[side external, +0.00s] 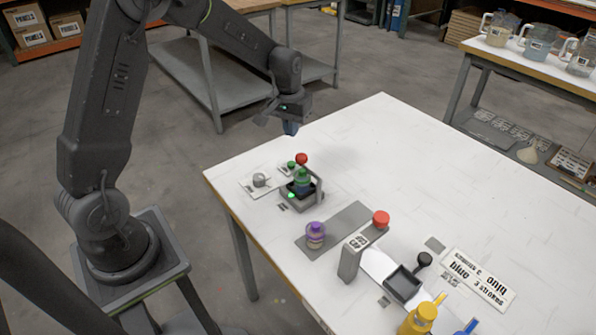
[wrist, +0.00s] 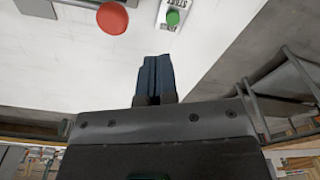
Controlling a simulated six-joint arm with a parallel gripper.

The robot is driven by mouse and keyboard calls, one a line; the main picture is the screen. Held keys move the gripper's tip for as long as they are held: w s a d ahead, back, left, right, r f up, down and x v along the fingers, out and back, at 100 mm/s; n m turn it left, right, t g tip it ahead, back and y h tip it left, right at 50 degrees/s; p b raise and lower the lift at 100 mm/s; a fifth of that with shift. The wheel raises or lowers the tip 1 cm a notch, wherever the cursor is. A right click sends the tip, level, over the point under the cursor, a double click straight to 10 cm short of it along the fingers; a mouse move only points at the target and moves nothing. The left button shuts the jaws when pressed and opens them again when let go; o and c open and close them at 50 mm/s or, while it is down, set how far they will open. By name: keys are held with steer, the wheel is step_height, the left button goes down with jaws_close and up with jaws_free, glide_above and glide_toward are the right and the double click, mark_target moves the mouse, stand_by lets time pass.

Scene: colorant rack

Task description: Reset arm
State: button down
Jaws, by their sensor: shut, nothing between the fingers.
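My gripper (side external: 290,127) hangs above the far left edge of the white table (side external: 430,160), apart from everything on it. In the wrist view its blue-grey fingers (wrist: 152,78) are together with nothing between them. Below it in the side view, a green-topped bottle (side external: 302,182) sits in a dark holder with a lit green light. A red button (side external: 301,158) stands just behind the holder; a red round top (wrist: 112,18) shows in the wrist view. A green button (wrist: 173,18) on a white plate is beside it.
A purple-capped bottle (side external: 315,235) stands on a grey mat (side external: 350,217). A grey post device (side external: 352,258), another red knob (side external: 381,218), a black tray (side external: 403,283), a yellow bottle (side external: 417,318) and a label sign (side external: 478,279) occupy the near side. The table's far right is clear.

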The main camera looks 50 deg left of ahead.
steer(key=s+d+r+m+t, duration=0.3)
steer(key=s+d+r, duration=0.5)
steer(key=s+r, duration=0.5)
steer(key=s+d+r+m+t, duration=0.1)
steer(key=s+d, duration=0.1)
steer(key=s, duration=0.3)
steer(key=s+d+r+m, duration=0.1)
steer(key=s+d, duration=0.1)
steer(key=s, duration=0.4)
steer(key=shift+s+r+t, duration=0.2)
steer(key=shift+r+t, duration=0.1)
steer(key=shift+t, duration=0.1)
steer(key=shift+w, duration=0.1)
stand_by(2.3)
